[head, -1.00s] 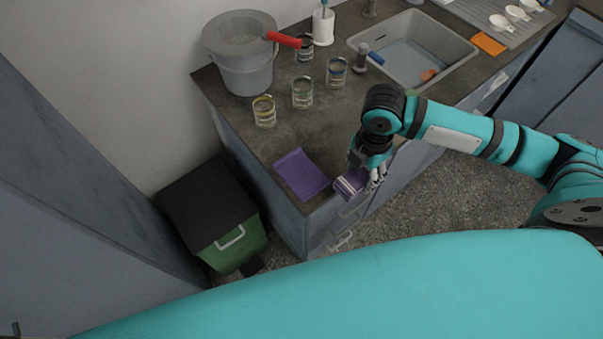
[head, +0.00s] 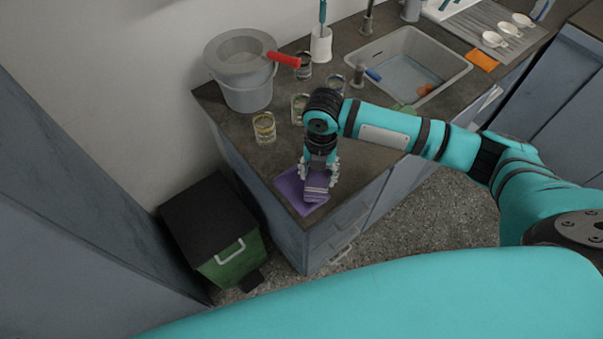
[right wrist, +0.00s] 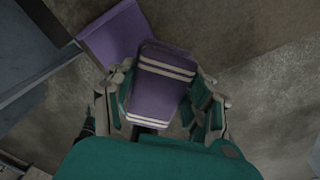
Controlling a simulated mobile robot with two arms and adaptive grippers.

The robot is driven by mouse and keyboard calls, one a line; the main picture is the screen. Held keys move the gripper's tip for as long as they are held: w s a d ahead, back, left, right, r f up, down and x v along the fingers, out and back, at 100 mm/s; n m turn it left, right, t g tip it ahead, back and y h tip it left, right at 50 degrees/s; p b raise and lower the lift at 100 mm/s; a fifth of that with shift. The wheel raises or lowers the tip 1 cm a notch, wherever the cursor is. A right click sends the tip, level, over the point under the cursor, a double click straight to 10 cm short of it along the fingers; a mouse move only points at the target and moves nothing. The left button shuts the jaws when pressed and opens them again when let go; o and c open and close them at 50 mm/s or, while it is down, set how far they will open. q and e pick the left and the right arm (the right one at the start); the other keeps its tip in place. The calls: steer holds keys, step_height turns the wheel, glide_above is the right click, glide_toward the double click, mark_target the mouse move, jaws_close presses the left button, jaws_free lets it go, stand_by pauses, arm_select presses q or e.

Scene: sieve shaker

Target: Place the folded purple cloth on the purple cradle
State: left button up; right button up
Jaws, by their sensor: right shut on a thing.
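The folded purple cloth (head: 317,188) has pale stripes and is held in my right gripper (head: 319,178), over the front corner of the counter. In the right wrist view the folded cloth (right wrist: 159,85) sits between the two fingers of the right gripper (right wrist: 162,100). The flat purple cradle (head: 289,187) lies on the counter corner, partly hidden behind the gripper and cloth in the head view. In the right wrist view the cradle (right wrist: 113,35) shows up and left of the cloth, partly covered by it. I cannot tell whether cloth and cradle touch. My left gripper is not in view.
A grey bucket (head: 243,80) stands at the back left, and a sink (head: 440,62) at the right. A green bin with a black lid (head: 209,219) stands on the floor beside the counter.

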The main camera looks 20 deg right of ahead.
mark_target(302, 184)
steer(key=w+a, duration=0.2)
steer(key=a, duration=0.1)
steer(key=shift+a+f, duration=0.15)
steer(key=shift+a, duration=0.05)
step_height(302, 184, down, 3)
steer(key=shift+r+p, duration=0.15)
steer(key=shift+p, duration=0.55)
steer(key=shift+f, duration=0.5)
steer(key=o, duration=1)
steer(key=shift+f, duration=0.1)
step_height(302, 184, up, 12)
steer(key=shift+r+b, duration=0.15)
steer(key=shift+b, duration=0.8)
